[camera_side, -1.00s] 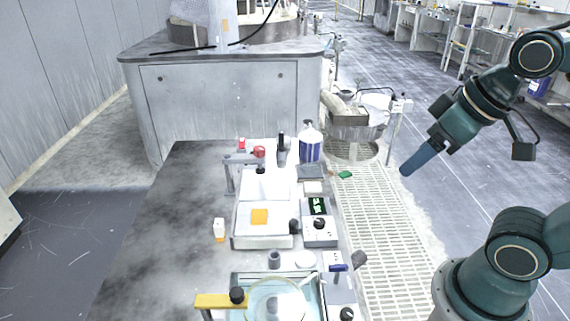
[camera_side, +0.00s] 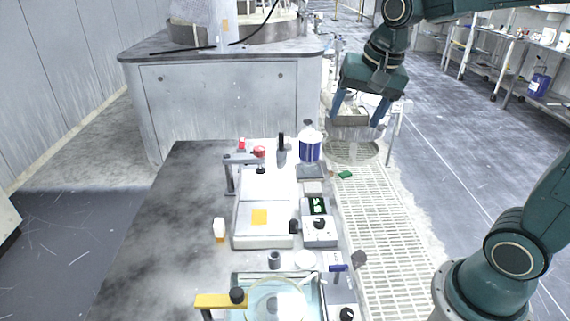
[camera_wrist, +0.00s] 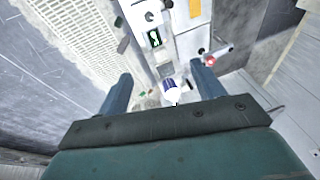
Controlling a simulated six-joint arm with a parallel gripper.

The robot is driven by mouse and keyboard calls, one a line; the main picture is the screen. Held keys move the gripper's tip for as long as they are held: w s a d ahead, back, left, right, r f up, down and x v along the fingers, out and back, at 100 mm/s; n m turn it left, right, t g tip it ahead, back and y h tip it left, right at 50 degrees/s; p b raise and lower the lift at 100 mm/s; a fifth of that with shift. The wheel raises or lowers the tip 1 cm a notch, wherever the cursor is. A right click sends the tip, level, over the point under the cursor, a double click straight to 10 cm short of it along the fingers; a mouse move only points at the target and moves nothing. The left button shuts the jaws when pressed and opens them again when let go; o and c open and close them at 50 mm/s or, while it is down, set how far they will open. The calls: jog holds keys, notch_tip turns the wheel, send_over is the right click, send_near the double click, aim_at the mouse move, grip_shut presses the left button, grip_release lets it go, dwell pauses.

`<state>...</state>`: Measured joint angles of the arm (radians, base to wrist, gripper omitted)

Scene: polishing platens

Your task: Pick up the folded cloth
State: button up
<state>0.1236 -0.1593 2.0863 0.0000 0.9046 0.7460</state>
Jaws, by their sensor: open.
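A small pale, flat square (camera_side: 313,187) lies on the bench between a dark grey pad and a controller box; it looks like the folded cloth, but it is too small to be sure. My gripper (camera_side: 358,112) is open and empty, pointing down, high up beyond the bench's far right corner, well apart from the square. In the wrist view the gripper's (camera_wrist: 161,74) two blue fingers are spread wide with nothing between them at close range. I cannot make out the cloth clearly there.
A blue-and-white bottle (camera_side: 310,145) stands tall near the far bench edge, behind the dark grey pad (camera_side: 312,171). The controller box (camera_side: 319,231) sits nearer. A green piece (camera_side: 345,174) lies right of the bench. The bench's left half (camera_side: 150,230) is mostly clear.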

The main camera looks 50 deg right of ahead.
jog(key=w+d+f+m+g, duration=0.1)
jog(key=w+d+f+m, duration=0.25)
jog(key=w, duration=0.35)
jog(key=m+g, duration=0.3)
jog(key=m, duration=1.1)
send_over(313, 186)
notch_tip(313, 186, down, 21)
jog(key=shift+s+a+r+n, duration=0.1)
jog(key=shift+s+a+n, duration=0.05)
jog(key=shift+s+n, duration=0.1)
notch_tip(313, 186, down, 8)
jog(key=shift+f, duration=0.3)
jog(key=shift+w+f, duration=0.15)
jog(key=shift+f, duration=1.15)
jog(key=shift+w+f, duration=0.1)
jog(key=shift+f, duration=1.15)
